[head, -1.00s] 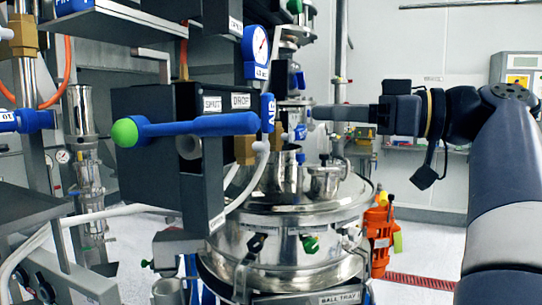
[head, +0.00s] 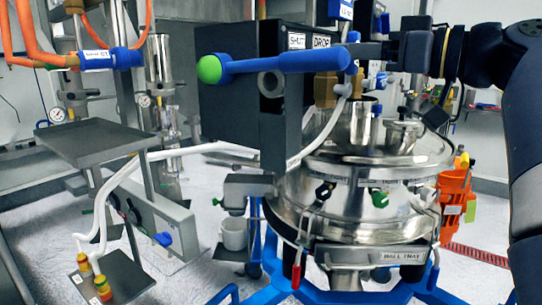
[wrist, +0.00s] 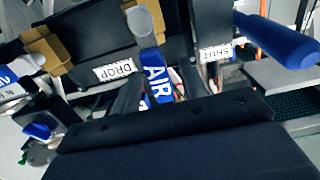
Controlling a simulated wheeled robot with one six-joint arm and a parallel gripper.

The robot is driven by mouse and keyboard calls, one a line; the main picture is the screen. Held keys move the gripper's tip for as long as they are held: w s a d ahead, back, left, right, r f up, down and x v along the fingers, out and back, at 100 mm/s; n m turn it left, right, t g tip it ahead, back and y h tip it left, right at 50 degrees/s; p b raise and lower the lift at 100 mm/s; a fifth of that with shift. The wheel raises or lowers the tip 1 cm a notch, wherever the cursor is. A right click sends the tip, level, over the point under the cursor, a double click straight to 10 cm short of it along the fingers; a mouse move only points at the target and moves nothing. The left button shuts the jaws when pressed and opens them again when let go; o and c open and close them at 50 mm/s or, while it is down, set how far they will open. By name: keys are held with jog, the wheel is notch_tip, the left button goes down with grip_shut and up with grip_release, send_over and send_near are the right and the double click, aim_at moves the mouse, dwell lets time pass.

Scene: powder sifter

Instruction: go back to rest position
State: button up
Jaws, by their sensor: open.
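My gripper (head: 375,50) reaches in from the right in the head view, level with the dark control box. In the wrist view, its two dark fingers (wrist: 163,98) stand apart on either side of the blue AIR handle (wrist: 155,72), with no contact clearly visible. The box front carries SHUT (head: 297,41) and DROP (head: 321,42) labels. In the wrist view, a blue lever (wrist: 280,40) lies at the upper right.
A steel vessel (head: 345,190) stands below the box on a blue frame (head: 330,295). An orange device (head: 453,195) stands at right. A grey shelf (head: 95,142) and white hoses are at left. The floor between shelf and vessel has some free room.

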jog(key=shift+w+a, duration=0.2)
jog(key=shift+a, duration=0.1)
jog(key=shift+s+d, duration=0.1)
jog(key=shift+d, duration=0.05)
jog(key=v, duration=1.1)
jog(key=x, duration=1.1)
jog(key=shift+a, duration=0.25)
jog(key=shift+w+d+r+m+p, duration=0.15)
jog(key=shift+w+r+m+p, duration=0.2)
jog(key=shift+p, duration=0.4)
jog(key=shift+w+d+f+m+p, duration=0.15)
jog(key=shift+d+f+m+p, duration=0.2)
jog(key=shift+m, duration=0.3)
jog(key=shift+a, duration=0.1)
jog(key=shift+f, duration=0.15)
